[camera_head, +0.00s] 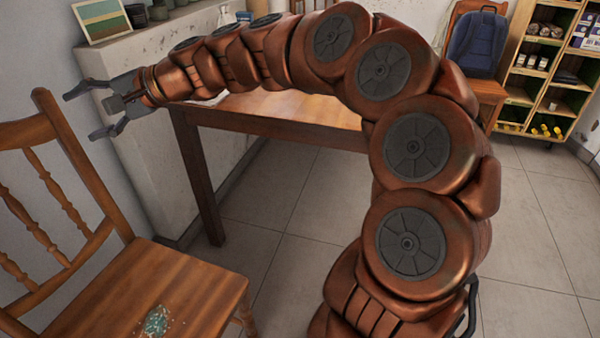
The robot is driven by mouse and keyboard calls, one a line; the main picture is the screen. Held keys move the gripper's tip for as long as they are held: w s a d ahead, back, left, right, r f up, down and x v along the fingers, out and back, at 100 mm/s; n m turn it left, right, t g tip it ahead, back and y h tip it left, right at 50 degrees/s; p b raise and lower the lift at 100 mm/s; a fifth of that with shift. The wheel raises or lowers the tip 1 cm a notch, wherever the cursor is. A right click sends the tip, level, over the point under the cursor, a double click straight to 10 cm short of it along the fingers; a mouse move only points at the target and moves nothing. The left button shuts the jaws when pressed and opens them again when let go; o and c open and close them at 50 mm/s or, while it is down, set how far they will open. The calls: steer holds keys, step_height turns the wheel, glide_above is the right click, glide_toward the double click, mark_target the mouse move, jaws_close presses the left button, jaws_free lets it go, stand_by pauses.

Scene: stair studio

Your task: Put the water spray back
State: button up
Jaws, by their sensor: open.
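My gripper (92,108) is at the upper left, with its two dark fingers spread apart and nothing between them. I see no water spray that I can make out in this view. My copper-coloured arm arches across the picture and hides much of the wooden table (275,125) behind it.
A wooden chair (185,290) with a paint-stained seat stands at the lower left. A framed picture (103,18) rests on a ledge. At the back right are a blue backpack (477,42) on a chair and a shelf unit (520,97). Tiled floor (285,205) is clear under the table.

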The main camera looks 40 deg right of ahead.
steer(key=s+f+n+g+h, duration=0.65)
steer(key=s+f, duration=1.15)
steer(key=s, duration=0.4)
steer(key=s+d+f+n+g+h, duration=0.1)
steer(key=s+d+f+g+h, duration=0.1)
steer(key=s+d, duration=0.5)
steer(key=s+d+f+n+g+h, duration=0.1)
steer(key=s+d+f+g+h, duration=0.2)
steer(key=s+d+f, duration=0.3)
steer(key=s+d+h, duration=0.1)
steer(key=s, duration=0.4)
steer(key=shift+r+n, duration=0.15)
steer(key=shift+n, duration=0.1)
